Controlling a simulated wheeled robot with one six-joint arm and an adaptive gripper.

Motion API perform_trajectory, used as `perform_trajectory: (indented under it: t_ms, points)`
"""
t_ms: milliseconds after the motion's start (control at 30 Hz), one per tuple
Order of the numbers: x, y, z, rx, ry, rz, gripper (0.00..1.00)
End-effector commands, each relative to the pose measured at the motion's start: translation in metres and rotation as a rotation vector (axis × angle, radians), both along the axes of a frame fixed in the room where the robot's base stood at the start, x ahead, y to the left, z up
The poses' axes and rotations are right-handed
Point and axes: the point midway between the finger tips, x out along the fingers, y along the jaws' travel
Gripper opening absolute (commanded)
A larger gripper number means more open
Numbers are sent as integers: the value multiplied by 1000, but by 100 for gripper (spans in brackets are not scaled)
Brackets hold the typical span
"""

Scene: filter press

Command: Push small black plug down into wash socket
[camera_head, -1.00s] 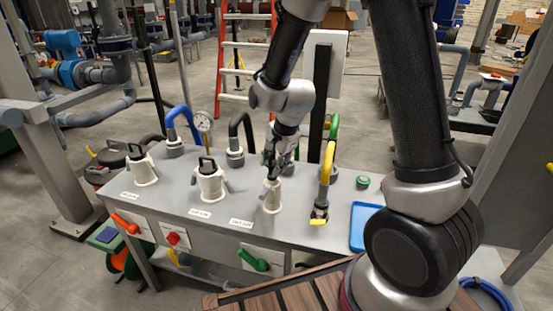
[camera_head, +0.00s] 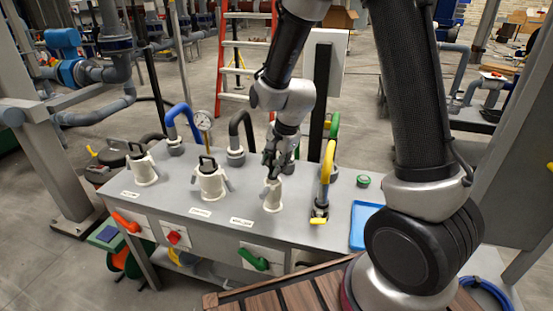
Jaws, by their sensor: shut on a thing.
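My gripper (camera_head: 272,170) points down over the rightmost of the white sockets (camera_head: 272,197) on the grey bench, with its fingertips at the socket's top. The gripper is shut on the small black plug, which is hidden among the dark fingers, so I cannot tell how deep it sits. The middle white socket (camera_head: 211,188) and the left white socket (camera_head: 145,171) each have a black handle on top. The labels in front of the sockets are too small to read.
A yellow hose bend (camera_head: 327,168) stands just right of my gripper; a black hose bend (camera_head: 236,145) and blue hose bend (camera_head: 178,130) stand behind left. A green button (camera_head: 363,181) and blue tray (camera_head: 363,226) are farther right. A green lever (camera_head: 254,260) is on the bench front.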

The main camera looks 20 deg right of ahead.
Motion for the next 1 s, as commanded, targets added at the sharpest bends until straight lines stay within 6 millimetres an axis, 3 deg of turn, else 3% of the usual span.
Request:
perform_trajectory:
  t_ms: [1000]
  points:
    - [0, 0, -26, 1, 1, -1, 13]
